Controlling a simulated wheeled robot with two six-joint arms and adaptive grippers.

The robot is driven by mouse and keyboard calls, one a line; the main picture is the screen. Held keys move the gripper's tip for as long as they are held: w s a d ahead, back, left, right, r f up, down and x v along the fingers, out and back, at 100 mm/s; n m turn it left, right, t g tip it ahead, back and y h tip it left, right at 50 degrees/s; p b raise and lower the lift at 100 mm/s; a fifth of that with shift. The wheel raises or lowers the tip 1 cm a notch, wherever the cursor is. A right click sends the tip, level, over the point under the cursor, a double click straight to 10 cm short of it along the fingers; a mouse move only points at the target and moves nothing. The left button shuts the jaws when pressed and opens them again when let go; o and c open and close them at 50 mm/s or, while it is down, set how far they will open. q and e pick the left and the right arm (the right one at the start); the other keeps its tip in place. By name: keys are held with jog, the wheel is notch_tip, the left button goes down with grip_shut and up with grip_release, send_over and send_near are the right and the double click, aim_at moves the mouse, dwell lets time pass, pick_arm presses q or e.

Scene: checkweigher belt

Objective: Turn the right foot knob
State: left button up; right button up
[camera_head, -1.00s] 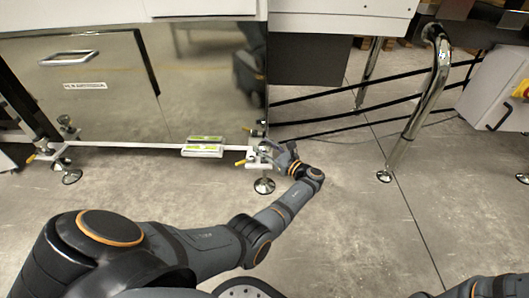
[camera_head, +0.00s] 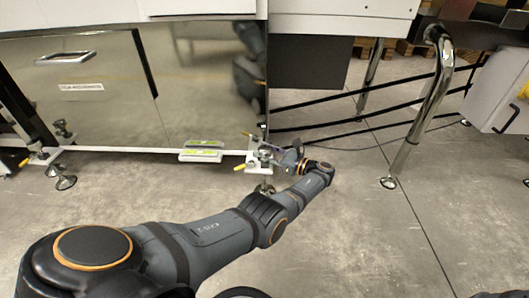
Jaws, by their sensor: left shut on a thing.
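The right foot knob (camera_head: 265,154) is at the right end of the white rail under the steel cabinet. It is small and partly hidden by my gripper. Yellow-tipped levers (camera_head: 240,168) stick out beside it, and the round foot pad (camera_head: 264,188) rests on the floor below, partly covered by my arm. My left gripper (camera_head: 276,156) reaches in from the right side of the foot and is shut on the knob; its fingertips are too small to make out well. My right gripper is out of view.
A level-like block with green strips (camera_head: 201,155) sits on the rail left of the knob. The left foot (camera_head: 65,182) stands at the rail's other end. A chrome leg (camera_head: 420,115) stands to the right. The floor between is clear.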

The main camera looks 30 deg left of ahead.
aim_at(265, 148)
pick_arm(q)
jog(key=o, duration=1.2)
jog(key=shift+c, duration=0.2)
jog(key=shift+r, duration=0.15)
notch_tip(265, 148, up, 10)
jog(key=shift+f, duration=0.15)
